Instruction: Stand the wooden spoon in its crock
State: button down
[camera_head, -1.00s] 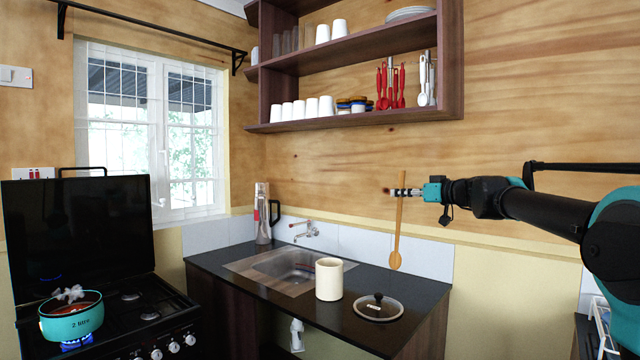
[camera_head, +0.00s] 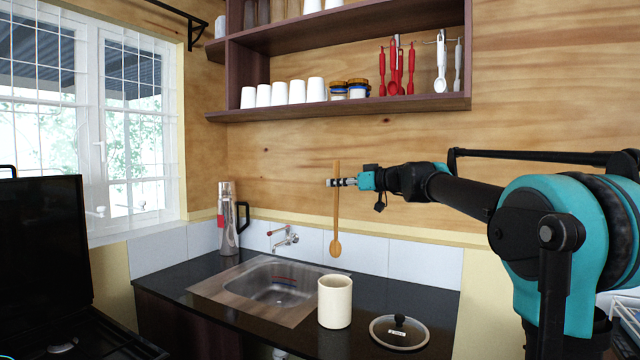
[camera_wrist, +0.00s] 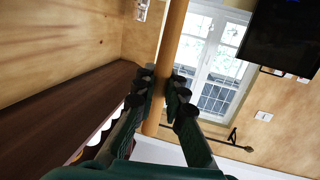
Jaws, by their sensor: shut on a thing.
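The wooden spoon (camera_head: 336,215) hangs upright in the head view, bowl end down, above the counter. My gripper (camera_head: 334,182) is shut on its handle, near the top. In the wrist view my gripper (camera_wrist: 166,92) closes its two fingers around the spoon's handle (camera_wrist: 173,40). The cream crock (camera_head: 335,303) stands upright on the black counter, below the spoon. The spoon's bowl is higher than the crock's rim and apart from it. The crock's inside is mostly hidden.
A glass lid (camera_head: 399,332) with a black knob lies right of the crock. The sink (camera_head: 270,285) is to its left, with a tap (camera_head: 284,238) behind. A flask (camera_head: 228,218) stands at the back left. A shelf (camera_head: 340,108) with cups and utensils hangs above.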

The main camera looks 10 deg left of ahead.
aim_at(336, 239)
jog(key=shift+w+a+f, duration=0.1)
jog(key=shift+f, duration=7.75)
jog(key=c, duration=1.5)
grip_release()
